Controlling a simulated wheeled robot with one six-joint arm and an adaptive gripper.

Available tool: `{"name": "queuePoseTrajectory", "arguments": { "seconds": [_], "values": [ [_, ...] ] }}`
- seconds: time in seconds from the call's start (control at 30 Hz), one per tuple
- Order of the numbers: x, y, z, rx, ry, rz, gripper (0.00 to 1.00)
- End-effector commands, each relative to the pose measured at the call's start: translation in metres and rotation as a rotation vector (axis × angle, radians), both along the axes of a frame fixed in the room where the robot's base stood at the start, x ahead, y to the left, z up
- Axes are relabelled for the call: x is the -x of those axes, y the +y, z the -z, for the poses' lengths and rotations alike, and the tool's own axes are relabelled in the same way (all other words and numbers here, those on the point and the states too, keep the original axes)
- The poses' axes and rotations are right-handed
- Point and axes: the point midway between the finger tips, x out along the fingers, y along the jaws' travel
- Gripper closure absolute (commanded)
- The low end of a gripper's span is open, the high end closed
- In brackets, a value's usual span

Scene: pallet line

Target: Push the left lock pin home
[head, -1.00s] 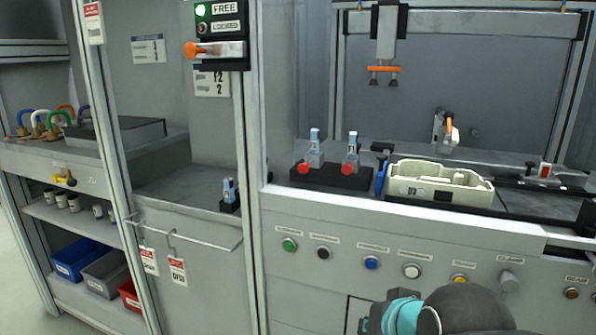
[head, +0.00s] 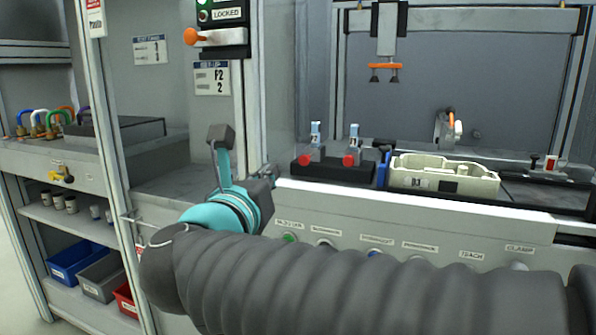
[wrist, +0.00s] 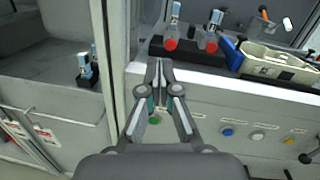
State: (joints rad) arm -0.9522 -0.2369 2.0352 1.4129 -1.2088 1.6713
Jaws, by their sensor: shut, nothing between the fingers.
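Two red-ended pins stand side by side on a black block (head: 335,174), each beside a clear-grey fixture with a light-blue top. The left red pin (head: 304,160) also shows in the wrist view (wrist: 170,44), and the right one (head: 348,160) shows there too (wrist: 211,47). I cannot tell how far either pin is in. My gripper (wrist: 160,66) is shut and empty, its fingertips together. In the wrist view the tips appear just below and left of the left red pin, apart from it, near the bench's front edge.
A cream tray (head: 480,184) sits right of the block, with a blue piece (head: 382,172) between them. An upright post (wrist: 116,60) stands left of my gripper. A blue-topped part (wrist: 86,66) stands in the left bay.

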Motion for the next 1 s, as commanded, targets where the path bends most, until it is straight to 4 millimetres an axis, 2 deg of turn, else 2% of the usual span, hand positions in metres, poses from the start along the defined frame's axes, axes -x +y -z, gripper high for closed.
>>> {"name": "queuePoseTrajectory", "arguments": {
  "seconds": [0.03, 0.2, 0.37, 0.57, 1.0],
  "values": [
    [0.006, 0.004, 0.007, -0.056, 0.006, 0.027, 1.0],
    [0.017, 0.003, 0.016, -0.166, 0.013, 0.101, 1.0],
    [0.01, -0.001, 0.017, -0.183, 0.014, 0.117, 1.0],
    [-0.016, -0.012, 0.016, -0.181, 0.012, 0.12, 1.0],
    [-0.085, -0.037, 0.016, -0.179, 0.013, 0.117, 1.0]
  ]
}}
